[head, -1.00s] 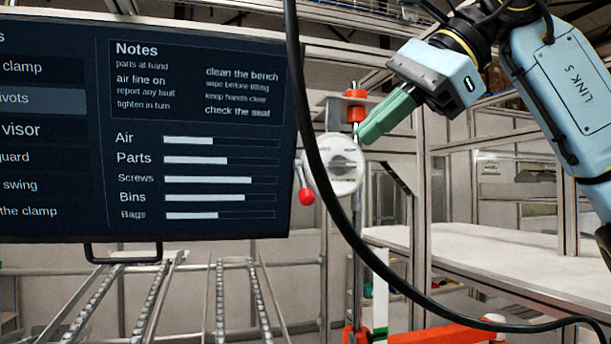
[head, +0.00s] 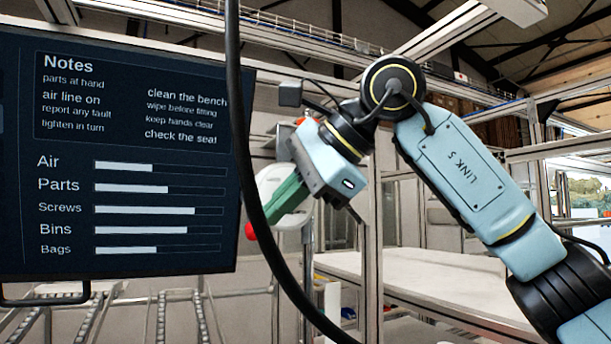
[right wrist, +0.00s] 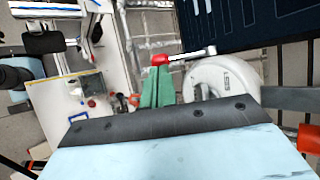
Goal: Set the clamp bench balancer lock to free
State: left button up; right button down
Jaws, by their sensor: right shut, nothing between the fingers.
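The balancer is a round pale drum (head: 266,182) hanging behind my right gripper in the head view, partly hidden by it. Its lock lever ends in a red knob (head: 250,231) at the drum's lower left. In the right wrist view the drum (right wrist: 215,78) is right of the fingers, and the silver lever (right wrist: 193,53) runs left to the red knob (right wrist: 160,59). My right gripper (head: 268,218) has its green fingers shut and empty. Its fingertips (right wrist: 157,72) are close to the knob; I cannot tell whether they touch. The drum's small label is unreadable. My left gripper is out of view.
A dark notes screen (head: 120,150) stands just left of the balancer. A black cable (head: 240,120) hangs in front of it. A white bench top (head: 430,285) lies at the lower right. Metal frame posts (head: 368,240) stand behind.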

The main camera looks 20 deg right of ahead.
jog(key=shift+w+a+f, duration=0.3)
jog(key=shift+w+f, duration=0.1)
jog(key=w+f+n+t+b, duration=0.1)
jog(key=t+b, duration=0.1)
jog(key=b, duration=0.2)
jog(key=w+f+t+y+b, duration=0.1)
jog(key=f+t+b, duration=0.1)
jog(key=b, duration=0.2)
jog(key=w+f+n+t+b, duration=0.1)
jog(key=t+b, duration=0.2)
jog(key=b, duration=0.1)
jog(key=shift+w+f+n+y, duration=0.3)
jog(key=shift+w+f+y, duration=0.05)
jog(key=shift+y, duration=0.05)
jog(key=shift+w, duration=0.1)
jog(key=shift+b, duration=0.3)
dwell(0.4)
